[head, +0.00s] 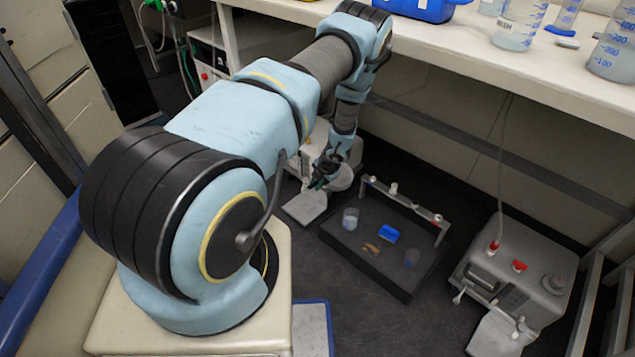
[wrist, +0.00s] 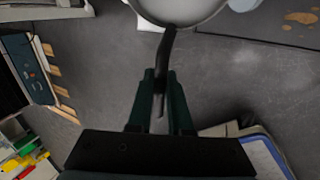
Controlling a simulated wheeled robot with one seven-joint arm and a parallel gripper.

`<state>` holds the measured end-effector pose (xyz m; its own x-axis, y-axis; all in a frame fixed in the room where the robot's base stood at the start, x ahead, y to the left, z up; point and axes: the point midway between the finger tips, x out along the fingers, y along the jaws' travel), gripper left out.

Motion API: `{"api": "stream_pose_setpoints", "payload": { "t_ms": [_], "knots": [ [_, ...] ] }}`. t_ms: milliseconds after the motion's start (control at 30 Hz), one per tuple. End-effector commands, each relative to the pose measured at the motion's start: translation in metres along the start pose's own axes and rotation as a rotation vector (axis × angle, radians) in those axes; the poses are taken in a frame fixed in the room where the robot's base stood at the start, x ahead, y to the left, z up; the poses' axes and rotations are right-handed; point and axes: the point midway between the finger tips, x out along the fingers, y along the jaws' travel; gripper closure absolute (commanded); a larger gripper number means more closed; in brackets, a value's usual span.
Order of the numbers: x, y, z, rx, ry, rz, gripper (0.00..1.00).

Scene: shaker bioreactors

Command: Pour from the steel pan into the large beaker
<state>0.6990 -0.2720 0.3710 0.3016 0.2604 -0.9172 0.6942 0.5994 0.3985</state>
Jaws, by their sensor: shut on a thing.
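My gripper (head: 318,182) is low over the floor, shut on the dark handle (wrist: 165,58) of the steel pan. The round grey pan (head: 343,179) is beyond the fingers, left of a dark tray; its bowl (wrist: 180,10) is cut off at the top of the wrist view. Its contents cannot be made out. A clear beaker (head: 350,219) with pale contents stands on the tray's left part, right of the pan and apart from it. A smaller dark, see-through vessel (head: 411,258) stands at the tray's right. Larger graduated beakers stand on the bench, one at the right edge (head: 610,52).
The dark tray (head: 395,283) also holds a blue block (head: 389,233), brownish patches and a raised bar (head: 405,208) at the back. A grey machine (head: 515,270) with red caps stands at right. The white bench (head: 470,50) overhangs behind. Dark floor is clear between tray and machine.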

Motion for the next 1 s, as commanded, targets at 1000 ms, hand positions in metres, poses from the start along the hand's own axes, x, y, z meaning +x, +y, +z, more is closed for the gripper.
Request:
{"api": "stream_pose_setpoints", "payload": {
  "t_ms": [1000],
  "knots": [
    [0.091, -0.014, -0.001, -0.004, -0.007, -0.148, 1.00]
  ]
}}
